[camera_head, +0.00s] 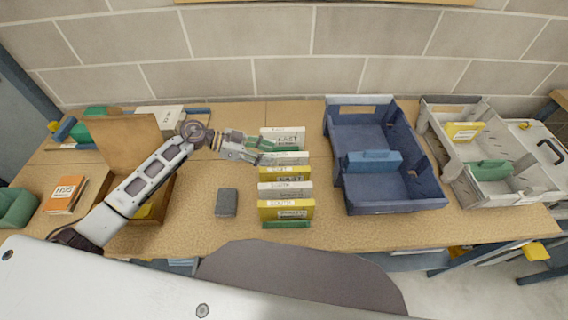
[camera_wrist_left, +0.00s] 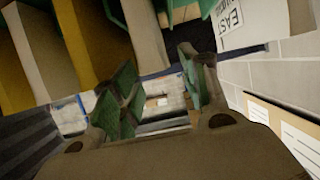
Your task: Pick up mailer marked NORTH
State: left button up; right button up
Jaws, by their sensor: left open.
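A row of upright mailers in white, yellow and green stands at the middle of the table. The far white mailer (camera_head: 283,137) has a label that reads EAST in the left wrist view (camera_wrist_left: 235,25). A white mailer (camera_head: 285,189) and a yellow mailer (camera_head: 286,210) stand nearer; their labels are too small to read surely, so I cannot tell which is marked NORTH. My left gripper (camera_head: 268,152) is open at the left side of the row's far end. Its green-padded fingers show in the left wrist view (camera_wrist_left: 157,88), nothing between them. My right gripper is out of view.
A blue tray (camera_head: 393,206) holding a blue block (camera_head: 373,160) is right of the row. A grey tray (camera_head: 465,190) further right holds yellow and green items. A dark grey block (camera_head: 227,202) lies left of the row. A brown open box (camera_head: 125,138) stands behind my left arm.

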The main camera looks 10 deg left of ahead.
aim_at(284, 164)
pick_arm(q)
jog(key=shift+x, duration=1.1)
jog(key=shift+d+f, duration=0.2)
jog(key=shift+d, duration=0.1)
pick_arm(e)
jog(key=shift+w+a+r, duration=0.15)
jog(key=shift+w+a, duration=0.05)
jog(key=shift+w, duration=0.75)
pick_arm(q)
jog(key=shift+c, duration=0.2)
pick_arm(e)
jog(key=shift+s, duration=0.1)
pick_arm(q)
grip_shut()
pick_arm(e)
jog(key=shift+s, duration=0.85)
